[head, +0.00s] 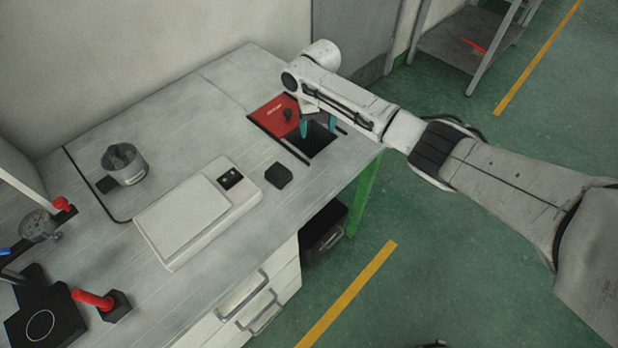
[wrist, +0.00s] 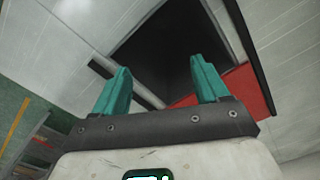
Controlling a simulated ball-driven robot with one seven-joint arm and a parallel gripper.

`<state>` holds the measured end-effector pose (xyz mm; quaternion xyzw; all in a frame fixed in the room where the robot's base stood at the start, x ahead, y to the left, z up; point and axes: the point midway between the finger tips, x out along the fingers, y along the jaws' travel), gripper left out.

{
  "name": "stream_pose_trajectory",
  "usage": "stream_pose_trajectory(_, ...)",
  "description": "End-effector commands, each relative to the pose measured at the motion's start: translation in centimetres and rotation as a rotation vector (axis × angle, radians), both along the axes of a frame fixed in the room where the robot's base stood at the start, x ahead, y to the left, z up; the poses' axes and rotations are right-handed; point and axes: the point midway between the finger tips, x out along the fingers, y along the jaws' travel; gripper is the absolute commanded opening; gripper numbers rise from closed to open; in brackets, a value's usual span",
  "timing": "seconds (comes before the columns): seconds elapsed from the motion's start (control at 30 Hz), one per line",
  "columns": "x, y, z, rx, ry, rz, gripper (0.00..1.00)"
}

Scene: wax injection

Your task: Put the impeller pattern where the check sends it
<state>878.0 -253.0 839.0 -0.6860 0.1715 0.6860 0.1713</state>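My gripper (head: 318,126) is over the dark square opening (head: 318,143) in the bench top, beside a red sliding lid (head: 272,114) with a dark knob. In the wrist view, my gripper's teal fingers (wrist: 160,70) are spread apart with nothing between them. They point at the black opening (wrist: 175,45), whose inside is too dark to read. I see no impeller pattern that I can make out for sure. A grey metal cup (head: 130,172) at the bench's left has a dark shape in its mouth. A white scale (head: 185,213) with an empty plate stands mid-bench.
A small black block (head: 278,175) lies between scale and opening. A pressure gauge (head: 38,226), a red-handled lever (head: 92,299) and a black plate with a ring (head: 40,325) are at the front left. The bench behind the scale is clear.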

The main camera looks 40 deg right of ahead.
Motion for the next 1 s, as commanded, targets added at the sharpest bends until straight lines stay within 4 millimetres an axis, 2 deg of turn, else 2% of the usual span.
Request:
stream_pose_trajectory(0.3,0.0,0.0,0.0,0.000,0.000,0.000,0.81)
stream_pose_trajectory(0.43,0.0,0.0,0.9,0.001,0.000,0.001,0.81)
stream_pose_trajectory(0.8,0.1,0.1,7.6,0.000,-0.002,0.002,0.81)
stream_pose_trajectory(1.0,0.1,0.0,10.0,0.000,-0.001,0.000,0.81)
